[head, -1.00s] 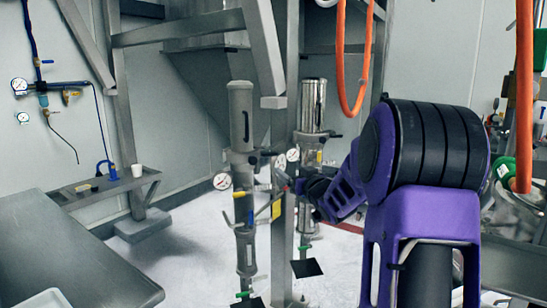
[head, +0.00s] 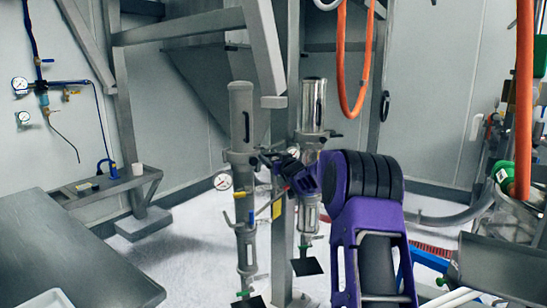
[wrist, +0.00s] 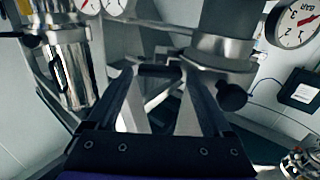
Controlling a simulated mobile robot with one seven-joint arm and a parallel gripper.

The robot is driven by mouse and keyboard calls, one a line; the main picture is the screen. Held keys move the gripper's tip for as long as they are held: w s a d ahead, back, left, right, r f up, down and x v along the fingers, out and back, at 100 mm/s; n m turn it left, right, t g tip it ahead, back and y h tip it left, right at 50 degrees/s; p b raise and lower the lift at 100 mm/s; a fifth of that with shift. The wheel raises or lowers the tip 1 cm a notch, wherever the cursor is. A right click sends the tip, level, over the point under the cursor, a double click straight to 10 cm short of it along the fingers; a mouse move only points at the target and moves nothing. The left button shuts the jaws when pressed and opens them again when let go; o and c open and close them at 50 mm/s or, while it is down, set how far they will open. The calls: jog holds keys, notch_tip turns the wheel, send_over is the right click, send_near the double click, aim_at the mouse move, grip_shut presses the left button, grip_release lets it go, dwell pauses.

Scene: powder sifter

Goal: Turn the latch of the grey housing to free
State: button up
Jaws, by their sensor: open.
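The grey housing (head: 241,112) is an upright cylinder in the middle of the head view, with a black knob (head: 253,160) low on its right side. In the wrist view the housing (wrist: 226,22) is at the upper right, and the black knob (wrist: 232,97) sits just right of my fingers. My gripper (wrist: 160,76) is open. A short dark bar (wrist: 158,70) shows between its fingertips; I cannot tell whether it is the latch or whether the fingers touch it. In the head view my gripper (head: 272,163) is small, close to the housing's right side.
A shiny steel housing (head: 313,105) stands to the right, behind my wrist. A pressure gauge (head: 222,181) is beside the grey housing; another gauge (wrist: 295,22) is near it in the wrist view. A steel post (head: 284,230) stands between the two housings. A grey table (head: 70,250) is at lower left.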

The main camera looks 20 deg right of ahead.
jog(key=shift+w, duration=0.1)
jog(key=c, duration=1.1)
jog(key=shift+f+n, duration=0.1)
jog(key=shift+n, duration=0.2)
jog(key=n+b, duration=0.7)
jog(key=n, duration=0.6)
jog(key=shift+a, duration=0.15)
jog(key=shift+n, duration=2.1)
